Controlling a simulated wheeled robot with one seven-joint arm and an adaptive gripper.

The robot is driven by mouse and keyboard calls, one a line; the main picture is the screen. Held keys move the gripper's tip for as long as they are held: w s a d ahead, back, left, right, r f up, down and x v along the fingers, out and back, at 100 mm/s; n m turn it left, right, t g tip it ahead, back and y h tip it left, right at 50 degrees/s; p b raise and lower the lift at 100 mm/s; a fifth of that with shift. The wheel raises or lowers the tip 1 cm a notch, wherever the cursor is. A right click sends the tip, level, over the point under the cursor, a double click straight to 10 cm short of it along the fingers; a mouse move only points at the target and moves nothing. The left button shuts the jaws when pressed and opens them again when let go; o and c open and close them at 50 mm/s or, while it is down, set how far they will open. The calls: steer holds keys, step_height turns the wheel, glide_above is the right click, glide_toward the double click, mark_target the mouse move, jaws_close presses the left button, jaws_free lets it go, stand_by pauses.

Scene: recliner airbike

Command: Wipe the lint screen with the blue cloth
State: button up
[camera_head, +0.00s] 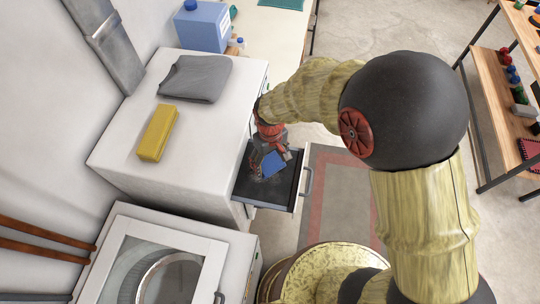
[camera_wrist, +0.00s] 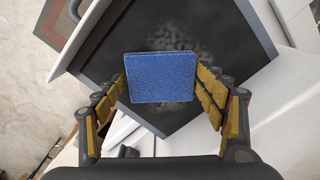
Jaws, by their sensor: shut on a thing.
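The blue cloth (camera_wrist: 161,78) is a flat square pad between the two fingers of my gripper (camera_wrist: 165,88) in the wrist view. The fingers are shut on its left and right edges. In the head view my gripper (camera_head: 275,152) is over the pulled-out drawer, with the blue cloth (camera_head: 272,163) below it. The lint screen (camera_head: 253,188) is the dark panel in that drawer. In the wrist view the lint screen (camera_wrist: 105,48) carries a grey patch of lint (camera_wrist: 172,42), partly hidden by the cloth. I cannot tell whether the cloth touches the screen.
The white machine (camera_head: 130,135) with the drawer has a yellow block (camera_head: 157,133) and folded grey cloth (camera_head: 197,78) on top. A front-loading machine (camera_head: 200,240) stands nearer. A blue jug (camera_head: 207,27) is behind.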

steer(key=shift+s+f, duration=0.1)
steer(key=shift+s, duration=0.35)
steer(key=shift+s+d, duration=0.15)
steer(key=shift+s, duration=0.6)
steer(key=shift+w+a, duration=0.55)
steer(key=shift+w, duration=0.2)
steer(key=shift+w+a, duration=0.7)
steer(key=shift+w, duration=0.25)
steer(key=shift+w+a, duration=0.35)
steer(key=shift+w, duration=0.1)
steer(key=shift+s+d, duration=0.1)
steer(key=shift+s+d, duration=0.5)
steer(key=shift+s, duration=0.25)
steer(key=shift+s+d, duration=0.1)
